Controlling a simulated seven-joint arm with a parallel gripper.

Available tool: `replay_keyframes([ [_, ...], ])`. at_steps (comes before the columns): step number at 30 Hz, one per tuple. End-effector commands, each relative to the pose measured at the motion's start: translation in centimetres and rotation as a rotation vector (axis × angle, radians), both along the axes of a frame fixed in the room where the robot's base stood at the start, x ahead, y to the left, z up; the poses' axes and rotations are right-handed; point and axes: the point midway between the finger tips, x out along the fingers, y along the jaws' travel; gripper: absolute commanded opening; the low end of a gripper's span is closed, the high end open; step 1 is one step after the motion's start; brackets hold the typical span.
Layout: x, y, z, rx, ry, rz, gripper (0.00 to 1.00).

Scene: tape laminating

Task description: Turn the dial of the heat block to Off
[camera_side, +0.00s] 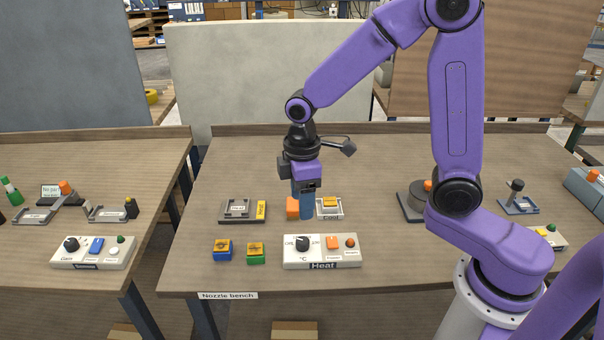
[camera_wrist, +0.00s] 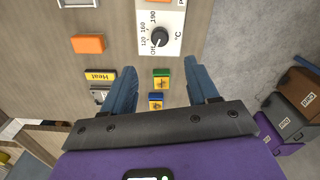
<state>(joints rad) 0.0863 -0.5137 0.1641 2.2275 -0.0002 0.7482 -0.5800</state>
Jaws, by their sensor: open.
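The heat control panel (camera_side: 322,251) is a white box labelled "Heat" at the bench's front. Its black dial (camera_side: 302,243) is on the left, also seen in the wrist view (camera_wrist: 160,43) with marks Off, 120, 160 and 190. I cannot tell for sure which mark the pointer faces. The heat block (camera_side: 228,211), dark grey with a yellow "Heat" label, lies left of my gripper. My gripper (camera_side: 303,212) points down behind the panel, apart from the dial. In the wrist view its blue fingers (camera_wrist: 162,66) are spread open with nothing held.
An orange block (camera_side: 293,208) and the "Cool" plate (camera_side: 330,214) are close to my fingers. Small blue (camera_side: 222,250) and green (camera_side: 256,253) blocks with yellow tops stand left of the panel. An orange button (camera_side: 332,242) sits beside the dial.

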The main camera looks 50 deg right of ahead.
Motion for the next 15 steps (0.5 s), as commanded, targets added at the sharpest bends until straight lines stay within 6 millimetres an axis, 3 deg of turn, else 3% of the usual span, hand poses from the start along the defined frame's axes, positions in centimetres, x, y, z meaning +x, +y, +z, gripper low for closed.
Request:
replay_keyframes([
  [6,0.1,0.0,3.9,0.002,-0.005,0.000,0.59],
  [15,0.0,0.0,5.7,0.001,-0.001,0.000,0.59],
])
